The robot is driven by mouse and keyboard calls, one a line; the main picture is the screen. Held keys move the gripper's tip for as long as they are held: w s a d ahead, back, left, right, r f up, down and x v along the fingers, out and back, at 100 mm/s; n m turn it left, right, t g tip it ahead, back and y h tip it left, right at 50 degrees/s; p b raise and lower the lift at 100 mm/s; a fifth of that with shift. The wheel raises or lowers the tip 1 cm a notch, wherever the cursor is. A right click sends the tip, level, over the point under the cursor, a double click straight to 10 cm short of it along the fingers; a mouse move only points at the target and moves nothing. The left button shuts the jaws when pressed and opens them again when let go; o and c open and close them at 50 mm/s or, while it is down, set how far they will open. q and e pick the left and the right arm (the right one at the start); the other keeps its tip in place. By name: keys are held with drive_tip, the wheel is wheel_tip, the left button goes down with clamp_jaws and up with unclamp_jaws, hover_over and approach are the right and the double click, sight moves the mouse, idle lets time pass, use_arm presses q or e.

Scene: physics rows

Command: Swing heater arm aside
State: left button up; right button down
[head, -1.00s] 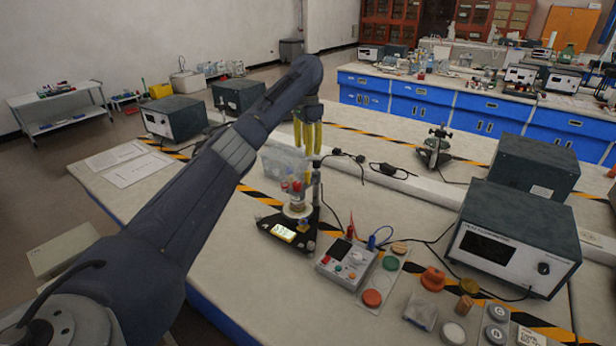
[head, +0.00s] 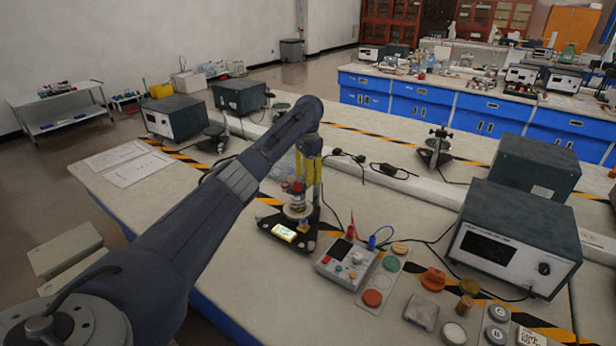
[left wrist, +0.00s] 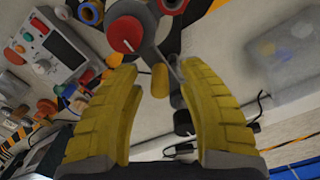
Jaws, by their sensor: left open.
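The heater apparatus stands on a black base (head: 290,238) with a lit display, near the middle of the bench in the head view. Its upper part, with red-topped pieces (head: 295,187), sits beside an upright post. My left gripper (head: 307,180) points down at this upper part, and its yellow fingers partly hide it and the post. In the left wrist view the fingers (left wrist: 160,70) are open, with a small yellow-orange piece (left wrist: 159,80) and a dark rod in the gap. A round red-faced part (left wrist: 125,34) lies just beyond the fingertips. Contact cannot be told. My right gripper is not in view.
A grey control box (head: 346,263) with red and blue leads stands right of the apparatus. Coloured discs and small pieces lie farther right, before a large instrument (head: 515,240). A clear plastic bin (left wrist: 293,52) is close by. The bench's front left is mostly clear.

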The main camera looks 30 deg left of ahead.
use_arm(q)
drive_tip(key=shift+c, duration=0.2)
clamp_jaws()
idle(0.4)
